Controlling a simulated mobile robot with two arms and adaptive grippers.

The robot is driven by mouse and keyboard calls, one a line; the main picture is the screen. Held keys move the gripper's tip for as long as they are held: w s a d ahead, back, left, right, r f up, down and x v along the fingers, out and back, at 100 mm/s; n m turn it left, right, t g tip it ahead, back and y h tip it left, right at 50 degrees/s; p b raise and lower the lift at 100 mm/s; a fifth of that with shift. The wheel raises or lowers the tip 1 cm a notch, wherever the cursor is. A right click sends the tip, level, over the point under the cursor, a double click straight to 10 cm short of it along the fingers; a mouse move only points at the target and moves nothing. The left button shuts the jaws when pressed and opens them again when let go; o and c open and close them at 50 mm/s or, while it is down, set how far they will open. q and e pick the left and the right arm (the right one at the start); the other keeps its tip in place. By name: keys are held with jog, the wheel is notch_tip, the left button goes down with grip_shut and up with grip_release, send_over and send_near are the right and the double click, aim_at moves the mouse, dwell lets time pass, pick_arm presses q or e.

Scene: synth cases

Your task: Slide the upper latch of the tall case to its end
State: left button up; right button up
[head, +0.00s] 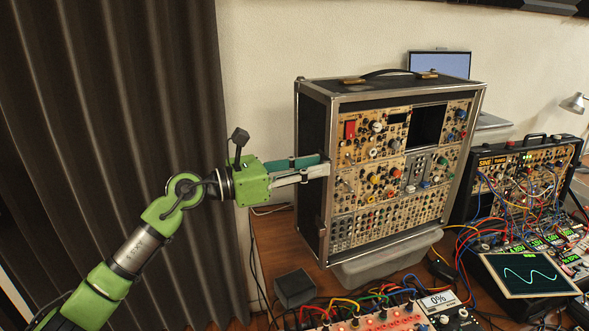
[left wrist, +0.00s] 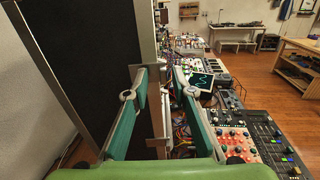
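The upper latch cannot be clearly made out; the fingers cover that part of the edge. A small fitting (head: 322,231) shows lower on the edge. My right gripper is not in view.
A smaller synth case (head: 515,165) with patch cables stands at the right. A scope screen (head: 530,273) and a mixer-like panel lie in front. A dark box (head: 295,288) sits near the table's left end. A grey curtain (head: 110,110) hangs behind my left arm.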

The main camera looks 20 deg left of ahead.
pick_arm(q)
jog(key=v, duration=1.1)
jog(key=shift+a, duration=0.3)
jog(key=shift+s+f, duration=0.1)
